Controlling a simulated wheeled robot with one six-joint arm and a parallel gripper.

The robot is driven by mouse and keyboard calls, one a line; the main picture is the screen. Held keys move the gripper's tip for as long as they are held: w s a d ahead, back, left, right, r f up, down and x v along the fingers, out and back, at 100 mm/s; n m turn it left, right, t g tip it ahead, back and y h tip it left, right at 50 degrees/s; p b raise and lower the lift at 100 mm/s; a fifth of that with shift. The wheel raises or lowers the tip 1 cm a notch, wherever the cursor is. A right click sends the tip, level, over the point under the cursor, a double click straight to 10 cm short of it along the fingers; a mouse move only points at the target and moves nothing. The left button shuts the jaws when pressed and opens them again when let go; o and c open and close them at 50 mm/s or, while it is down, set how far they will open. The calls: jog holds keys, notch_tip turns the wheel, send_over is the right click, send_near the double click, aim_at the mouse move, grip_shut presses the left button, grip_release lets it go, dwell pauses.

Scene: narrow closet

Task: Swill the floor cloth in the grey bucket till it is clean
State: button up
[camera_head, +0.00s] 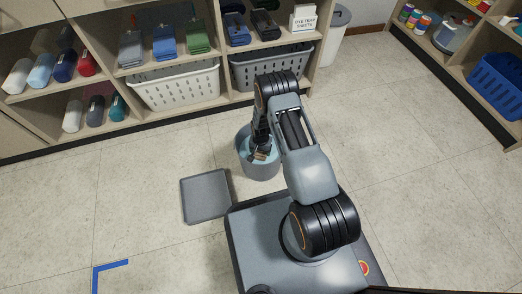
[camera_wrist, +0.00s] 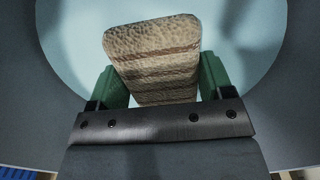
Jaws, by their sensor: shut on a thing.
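The grey bucket (camera_head: 243,160) stands on the floor in front of the shelves, with pale blue water (camera_wrist: 230,40) in it. My gripper (camera_head: 262,151) points down over the bucket's mouth, and the arm covers part of its right side. In the wrist view my gripper (camera_wrist: 158,88) has its green fingers on both sides of the folded floor cloth (camera_wrist: 155,55). The cloth is tan with darker brown bands across it. It is held at the water; I cannot tell how deep it is.
A flat grey tray (camera_head: 205,196) lies on the floor left of the bucket. Shelves with a white basket (camera_head: 175,86) and a grey basket (camera_head: 243,70) stand behind. A blue basket (camera_head: 497,86) is at the right. Blue tape (camera_head: 110,265) marks the open floor at lower left.

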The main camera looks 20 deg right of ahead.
dwell(0.3)
jog(key=shift+r+p, duration=2.15)
jog(key=shift+r, duration=0.85)
notch_tip(320, 180, up, 8)
jog(key=p, duration=0.5)
jog(key=shift+p, duration=0.3)
